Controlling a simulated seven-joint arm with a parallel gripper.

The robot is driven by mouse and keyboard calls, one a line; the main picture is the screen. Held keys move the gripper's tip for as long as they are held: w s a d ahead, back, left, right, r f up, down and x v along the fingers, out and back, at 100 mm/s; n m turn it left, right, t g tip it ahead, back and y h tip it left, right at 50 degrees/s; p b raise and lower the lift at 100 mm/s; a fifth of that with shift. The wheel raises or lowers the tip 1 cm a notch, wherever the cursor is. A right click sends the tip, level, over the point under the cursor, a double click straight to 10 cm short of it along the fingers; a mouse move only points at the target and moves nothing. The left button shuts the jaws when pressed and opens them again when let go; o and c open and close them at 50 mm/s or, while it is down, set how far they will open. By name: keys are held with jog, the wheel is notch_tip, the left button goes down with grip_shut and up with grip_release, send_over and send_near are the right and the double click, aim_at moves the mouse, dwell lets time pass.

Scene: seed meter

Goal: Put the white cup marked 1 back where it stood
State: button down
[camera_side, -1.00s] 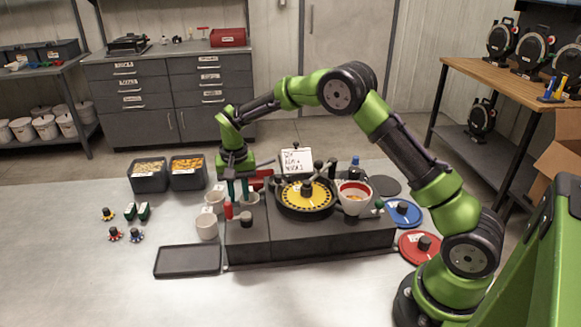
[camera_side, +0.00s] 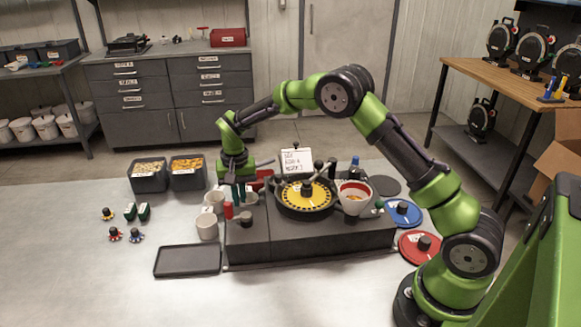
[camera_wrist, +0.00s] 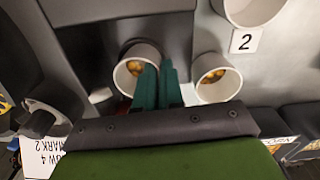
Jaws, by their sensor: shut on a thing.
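My gripper (camera_wrist: 158,88) points down at the left end of the dark seed meter (camera_side: 300,235). Its green fingers are shut on the wall of a white cup (camera_wrist: 124,72) with yellow-orange seeds inside. In the side view this cup (camera_side: 251,198) is partly behind the fingers, at the meter's left end; I cannot tell whether it touches the surface below. Its mark is not readable. A second white cup (camera_wrist: 231,86) with similar seeds stands to its right in the wrist view. A third white cup (camera_side: 207,229) stands left of the meter, by a label reading 2 (camera_wrist: 245,41).
A red-topped peg (camera_side: 228,211) and a dark knob (camera_side: 246,218) stand close to the gripper. A bowl with a red rim (camera_side: 354,198) is on the meter's right. An empty dark tray (camera_side: 187,261) lies front left. Two seed bins (camera_side: 188,180) stand behind left.

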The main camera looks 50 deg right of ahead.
jog(key=shift+w+a+r, duration=0.2)
jog(key=shift+a+r, duration=0.05)
jog(key=shift+r, duration=0.2)
dwell(0.5)
jog(key=shift+r, duration=0.2)
jog(key=shift+r, duration=1.3)
jog(key=shift+r, duration=0.1)
jog(key=shift+r, duration=1.4)
